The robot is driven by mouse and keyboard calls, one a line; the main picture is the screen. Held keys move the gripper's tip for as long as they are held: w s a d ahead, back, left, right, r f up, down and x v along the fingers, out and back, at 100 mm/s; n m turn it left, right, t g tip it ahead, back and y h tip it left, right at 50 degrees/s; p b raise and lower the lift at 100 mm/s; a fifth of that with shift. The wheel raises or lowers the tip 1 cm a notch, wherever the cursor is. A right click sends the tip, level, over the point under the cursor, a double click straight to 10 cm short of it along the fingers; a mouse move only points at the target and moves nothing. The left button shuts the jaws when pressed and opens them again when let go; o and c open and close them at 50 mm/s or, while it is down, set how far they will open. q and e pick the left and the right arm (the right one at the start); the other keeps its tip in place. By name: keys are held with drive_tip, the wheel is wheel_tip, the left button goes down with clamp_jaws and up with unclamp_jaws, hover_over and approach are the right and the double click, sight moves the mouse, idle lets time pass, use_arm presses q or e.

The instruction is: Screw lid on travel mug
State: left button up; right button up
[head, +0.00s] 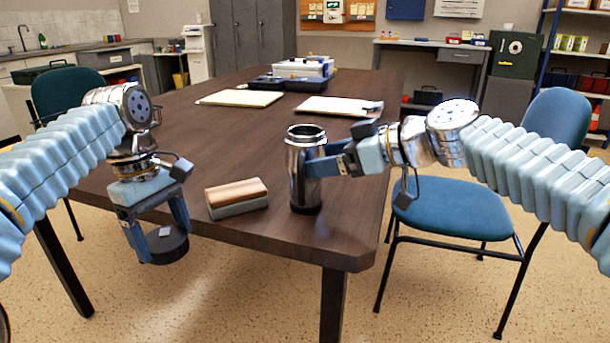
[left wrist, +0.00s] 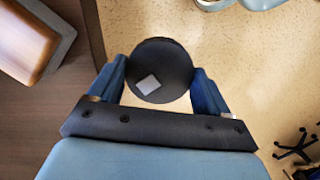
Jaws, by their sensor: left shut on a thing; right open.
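The travel mug (head: 304,185), a shiny steel cylinder with a dark rim and dark base, stands upright and uncapped near the table's front right corner. The lid, a dark round disc with a small pale square on top, is between the fingers of my left gripper (head: 164,242). It also shows in the left wrist view (left wrist: 165,62). My left gripper is shut on the lid, left of the mug and beyond the table's front edge, over the floor. My right gripper (head: 328,160) is open at the mug's right side, fingers by its upper body. Contact is unclear.
A brown-topped block with a grey base (head: 237,197) lies on the table (head: 232,130) between the lid and the mug. Clipboards (head: 240,97) and a dark tray (head: 290,83) lie farther back. A blue chair (head: 465,215) stands at the right.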

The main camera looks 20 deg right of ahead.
use_arm(q)
drive_tip(key=shift+r+p, duration=0.35)
use_arm(e)
drive_tip(key=x, duration=0.4)
drive_tip(key=shift+w+a+f, duration=0.1)
drive_tip(key=shift+w+f, duration=0.2)
drive_tip(key=c, duration=0.9)
drive_tip(key=shift+r, duration=0.15)
